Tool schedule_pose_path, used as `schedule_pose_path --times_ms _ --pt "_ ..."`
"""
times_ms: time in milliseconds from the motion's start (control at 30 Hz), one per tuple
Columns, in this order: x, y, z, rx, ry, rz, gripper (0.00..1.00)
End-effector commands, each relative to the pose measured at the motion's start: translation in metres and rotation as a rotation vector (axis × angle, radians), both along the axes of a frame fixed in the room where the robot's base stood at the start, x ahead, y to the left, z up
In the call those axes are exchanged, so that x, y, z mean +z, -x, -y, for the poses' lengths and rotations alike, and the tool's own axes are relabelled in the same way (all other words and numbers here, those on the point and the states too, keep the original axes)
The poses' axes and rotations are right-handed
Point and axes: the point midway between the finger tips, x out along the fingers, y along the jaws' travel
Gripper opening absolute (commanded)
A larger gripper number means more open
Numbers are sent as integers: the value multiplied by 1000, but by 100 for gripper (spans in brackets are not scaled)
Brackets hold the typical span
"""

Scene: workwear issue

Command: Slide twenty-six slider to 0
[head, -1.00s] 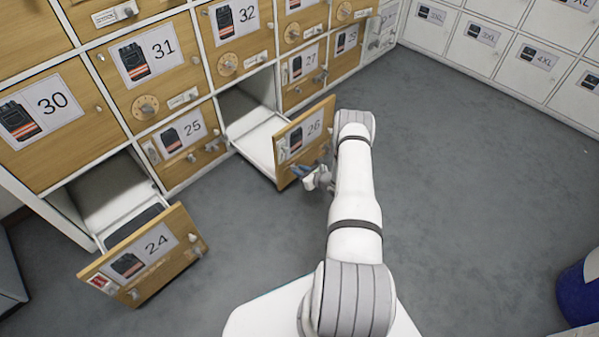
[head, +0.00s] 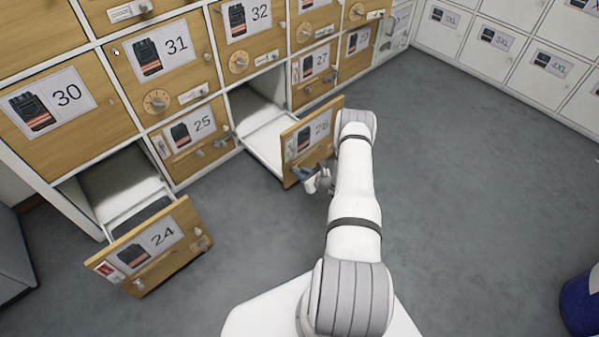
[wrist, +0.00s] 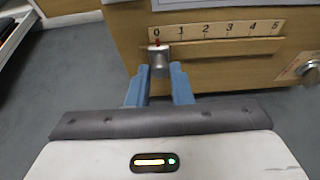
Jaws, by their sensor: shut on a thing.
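The drawer front labelled 26 (head: 303,138) stands pulled out from its white cubby in the head view. In the wrist view its slider scale (wrist: 220,29) runs from 0 to 5. The slider knob (wrist: 158,56), a grey metal stub, sits at the left end, with its red marker under the 0. My gripper (wrist: 160,80) has its two blue fingers on either side of the knob, shut on it. In the head view my gripper (head: 311,178) is at the lower part of the drawer front, partly hidden by my arm.
The drawer labelled 24 (head: 150,245) also stands open at the lower left. Drawers 25 (head: 192,140) and 27 (head: 315,73) are shut. A round metal knob (wrist: 309,68) is on the right of the same front. Grey floor (head: 460,200) is clear to the right.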

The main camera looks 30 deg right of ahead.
Motion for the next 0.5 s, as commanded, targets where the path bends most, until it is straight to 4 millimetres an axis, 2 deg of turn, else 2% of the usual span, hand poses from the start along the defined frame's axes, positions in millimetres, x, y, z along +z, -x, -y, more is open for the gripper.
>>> schedule_pose_path --times_ms 267,300,500 --pt "-1 4 -2 -1 -2 -4 0" --pt "-2 4 -2 0 -2 -4 20" --pt "-2 4 0 -4 -2 -4 36"
